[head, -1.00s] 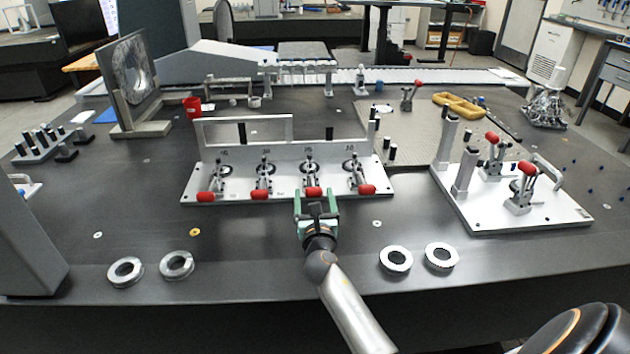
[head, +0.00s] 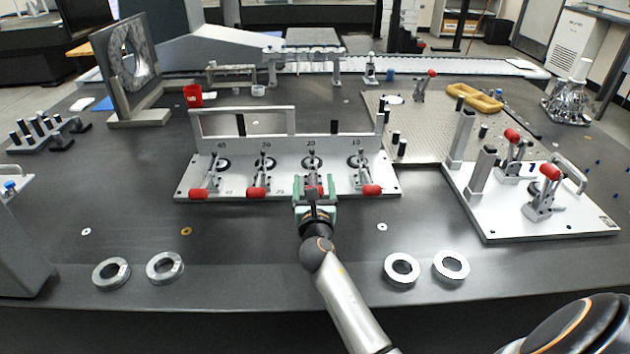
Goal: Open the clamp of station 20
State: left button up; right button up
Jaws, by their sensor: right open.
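The fixture plate (head: 232,181) carries a row of toggle clamps, with labels that read 40, 30, 20 and 10 from left to right. The station 20 clamp (head: 311,163) is third from left, and its red handle (head: 313,190) points toward me, low over the plate's front edge. My right gripper (head: 314,188) has green fingers and is open, one finger on each side of that handle. Its body hides part of the handle, and I cannot tell whether the fingers touch it. My left gripper is not in view.
Neighbouring red handles of station 30 (head: 257,192) and station 10 (head: 372,190) lie close on either side. A second clamp plate (head: 515,215) stands at the right. Metal rings (head: 402,268) lie along the front edge.

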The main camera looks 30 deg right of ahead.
grip_shut()
dwell(0.8)
